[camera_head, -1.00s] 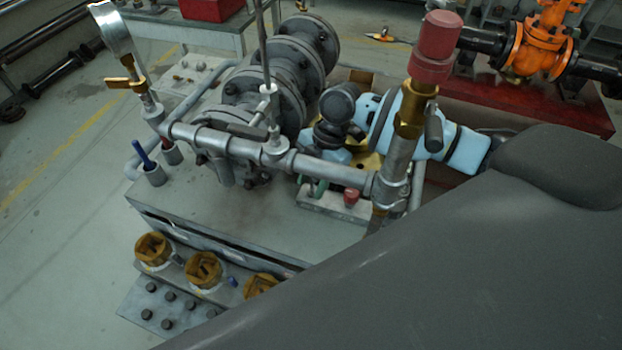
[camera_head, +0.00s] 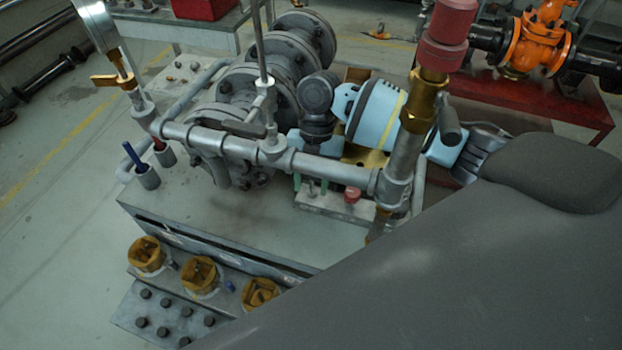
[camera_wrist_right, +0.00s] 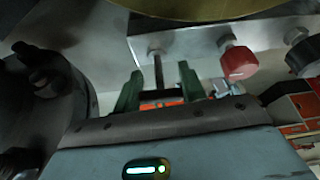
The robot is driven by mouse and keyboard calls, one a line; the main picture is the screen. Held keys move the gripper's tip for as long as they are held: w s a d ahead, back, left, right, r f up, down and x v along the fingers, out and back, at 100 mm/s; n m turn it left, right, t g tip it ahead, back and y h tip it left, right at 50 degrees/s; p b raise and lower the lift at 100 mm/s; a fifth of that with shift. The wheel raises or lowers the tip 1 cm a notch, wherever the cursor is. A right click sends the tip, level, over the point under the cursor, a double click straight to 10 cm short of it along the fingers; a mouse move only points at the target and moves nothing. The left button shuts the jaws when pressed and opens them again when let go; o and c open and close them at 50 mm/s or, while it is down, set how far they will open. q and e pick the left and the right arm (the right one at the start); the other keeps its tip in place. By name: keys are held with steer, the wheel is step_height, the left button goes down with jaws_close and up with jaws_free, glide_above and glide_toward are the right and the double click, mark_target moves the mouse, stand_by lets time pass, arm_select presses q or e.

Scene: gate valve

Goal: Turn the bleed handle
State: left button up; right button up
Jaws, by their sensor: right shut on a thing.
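The bleed handle shows as a thin grey metal stem (camera_wrist_right: 158,70) on the front of a pale metal block, between the green fingers of my right gripper (camera_wrist_right: 159,92) in the right wrist view. The gripper is shut on it; the exact contact is hard to see. In the head view, my right gripper (camera_head: 310,186) is at the left part of the block (camera_head: 338,204), partly hidden behind a grey pipe. My left gripper is not in view.
A red knob (camera_wrist_right: 238,62) and a black knob (camera_wrist_right: 298,55) sit close right of the handle. A grey pipe (camera_head: 330,168) crosses in front of my right gripper. A red-capped upright fitting (camera_head: 447,35) stands to the right. Large flanges (camera_head: 290,60) stand behind.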

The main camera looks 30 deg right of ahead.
stand_by(0.3)
steer(key=o, duration=1)
steer(key=shift+v, duration=3.95)
